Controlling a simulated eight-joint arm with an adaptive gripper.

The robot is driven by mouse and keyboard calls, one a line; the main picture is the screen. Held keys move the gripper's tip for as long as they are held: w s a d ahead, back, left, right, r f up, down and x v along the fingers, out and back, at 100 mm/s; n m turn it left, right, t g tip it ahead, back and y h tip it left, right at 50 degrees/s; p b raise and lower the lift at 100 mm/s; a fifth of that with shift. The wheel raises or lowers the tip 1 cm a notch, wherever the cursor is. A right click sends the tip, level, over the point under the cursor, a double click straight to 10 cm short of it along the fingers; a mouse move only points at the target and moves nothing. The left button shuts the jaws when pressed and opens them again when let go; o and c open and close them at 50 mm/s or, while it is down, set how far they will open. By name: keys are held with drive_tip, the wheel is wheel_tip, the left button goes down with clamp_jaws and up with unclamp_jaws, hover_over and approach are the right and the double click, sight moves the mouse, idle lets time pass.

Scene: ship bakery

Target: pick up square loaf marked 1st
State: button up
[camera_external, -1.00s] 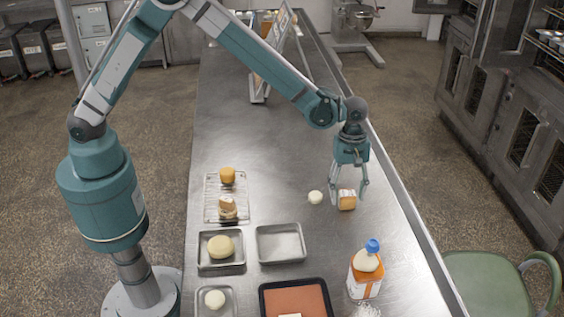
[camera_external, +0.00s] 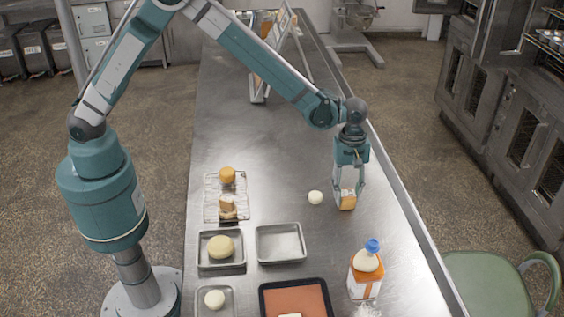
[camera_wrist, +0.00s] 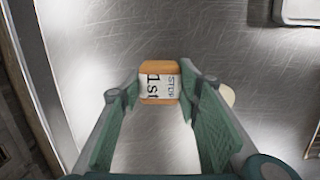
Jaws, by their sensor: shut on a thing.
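The square loaf (camera_external: 347,201) is a small orange-brown block on the right part of the steel counter. In the wrist view the loaf (camera_wrist: 160,82) shows a white label reading "1st", with smaller print beside it. My gripper (camera_external: 348,192) points down over the loaf with a finger on each side. In the wrist view my gripper (camera_wrist: 160,92) is shut on the loaf, which sits between the green fingertips. The loaf looks to be on or very near the counter; I cannot tell if it is raised.
A pale dough ball (camera_external: 315,197) lies close left of the loaf. A wire rack (camera_external: 211,207) with two baked items is further left. Metal trays (camera_external: 280,259), an orange-and-white carton (camera_external: 364,282) and a dark tray (camera_external: 265,301) are in front.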

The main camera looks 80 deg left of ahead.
sight(348, 193)
drive_tip(key=shift+r, duration=0.1)
drive_tip(key=shift+r, duration=4.9)
